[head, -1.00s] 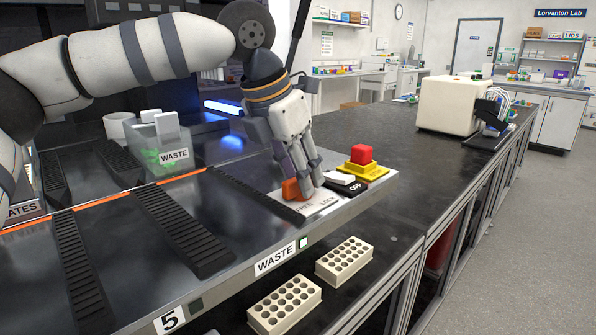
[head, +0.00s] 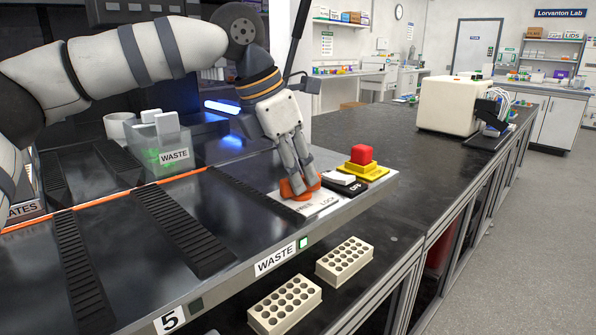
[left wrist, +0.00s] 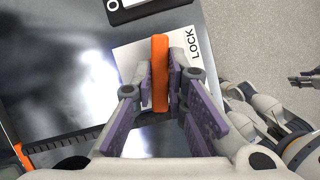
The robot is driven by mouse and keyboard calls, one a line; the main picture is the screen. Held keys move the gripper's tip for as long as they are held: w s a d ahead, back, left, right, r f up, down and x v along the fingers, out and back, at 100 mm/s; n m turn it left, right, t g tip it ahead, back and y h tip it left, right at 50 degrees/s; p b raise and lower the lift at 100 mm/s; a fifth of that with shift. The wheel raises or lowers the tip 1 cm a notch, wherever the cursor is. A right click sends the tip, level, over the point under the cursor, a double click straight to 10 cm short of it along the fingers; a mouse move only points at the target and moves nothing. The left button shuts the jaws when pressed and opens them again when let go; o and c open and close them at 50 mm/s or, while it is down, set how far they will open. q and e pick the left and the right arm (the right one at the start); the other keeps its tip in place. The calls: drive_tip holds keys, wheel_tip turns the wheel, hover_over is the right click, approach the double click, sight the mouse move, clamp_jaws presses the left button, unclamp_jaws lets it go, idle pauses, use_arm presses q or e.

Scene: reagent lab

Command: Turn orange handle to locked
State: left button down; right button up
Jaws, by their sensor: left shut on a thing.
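The orange handle (head: 300,190) sits on a white plate (head: 322,205) at the deck's front right corner. My left gripper (head: 299,183) reaches down from above and is shut on the handle. In the left wrist view the handle (left wrist: 160,72) is a narrow upright bar between the two fingers (left wrist: 162,85). The word LOCK (left wrist: 194,43) is to its right, apart from it; FREE is hidden there. The dark end of what seems my right gripper (left wrist: 304,77) shows small at the right edge, its jaws unclear.
A red button on a yellow base (head: 361,160) and a white rocker switch (head: 344,182) marked OFF stand close right of the handle. A clear WASTE bin (head: 172,160) stands behind left. Two cream racks (head: 345,260) lie below the deck's front edge. The dark bench at right is mostly clear.

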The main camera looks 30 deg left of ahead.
use_arm(q)
drive_tip(key=m+g+h, duration=0.1)
drive_tip(key=m, duration=0.2)
drive_tip(key=shift+w+a+m, duration=0.1)
drive_tip(key=shift+m, duration=0.3)
drive_tip(key=m+g, duration=0.1)
drive_tip(key=m, duration=0.1)
drive_tip(key=shift+w+f+m+h, duration=0.1)
drive_tip(key=shift+m+h, duration=0.2)
drive_tip(key=m+g+b, duration=0.1)
drive_tip(key=m, duration=0.3)
drive_tip(key=shift+w+m+g, duration=0.1)
drive_tip(key=shift+m+g, duration=0.2)
drive_tip(key=shift+g, duration=0.1)
drive_tip(key=shift+m+g+b, duration=0.65)
drive_tip(key=shift+m+g, duration=0.05)
drive_tip(key=shift+m, duration=1.1)
use_arm(e)
drive_tip(key=shift+g, duration=0.7)
drive_tip(key=shift+s+f, duration=1.45)
drive_tip(key=shift+s, duration=0.1)
use_arm(q)
drive_tip(key=c, duration=1.6)
unclamp_jaws()
